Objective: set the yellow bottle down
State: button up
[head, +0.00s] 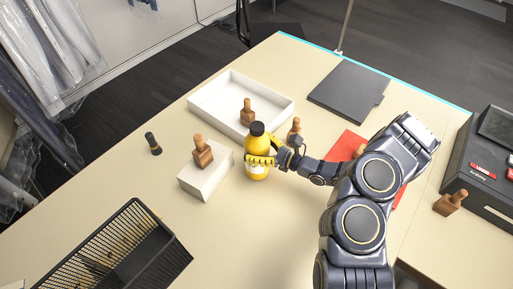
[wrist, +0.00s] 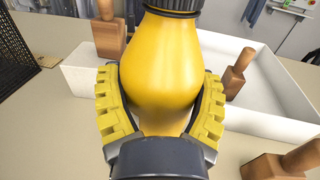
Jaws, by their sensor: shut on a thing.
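The yellow bottle (head: 258,146) with a black cap is upright in my gripper (head: 261,160), over the middle of the table. In the wrist view the bottle (wrist: 168,70) fills the centre, and the yellow pads of my gripper (wrist: 160,112) press on both its sides. The cap is partly cut off at the top of that view. I cannot tell whether the bottle's base touches the table (head: 235,235).
A white block (head: 205,180) with a wooden stamp (head: 202,152) on it stands left of the bottle. A white tray (head: 215,112) lies behind, a wooden stamp (head: 295,129) at right, a black mesh basket (head: 90,245) front left. The table's front middle is clear.

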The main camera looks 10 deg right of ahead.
aim_at(257, 125)
notch_tip(257, 125, up, 9)
jog(key=shift+w, duration=0.1)
jog(key=w+d+r+m+t+h, duration=0.15)
jog(key=d+m+t+h, duration=0.35)
jog(key=d, duration=0.6)
jog(key=w+d+r+m+t+h, duration=0.15)
jog(key=d+m+t+h, duration=0.35)
jog(key=d, duration=0.6)
jog(key=w+d+f+n+g+h, duration=0.1)
jog(key=w+d+f, duration=0.4)
jog(key=w+f, duration=0.7)
jog(key=shift+w+g, duration=0.25)
jog(key=shift+g, duration=0.45)
jog(key=shift+f, duration=0.2)
jog(key=o, duration=1.1)
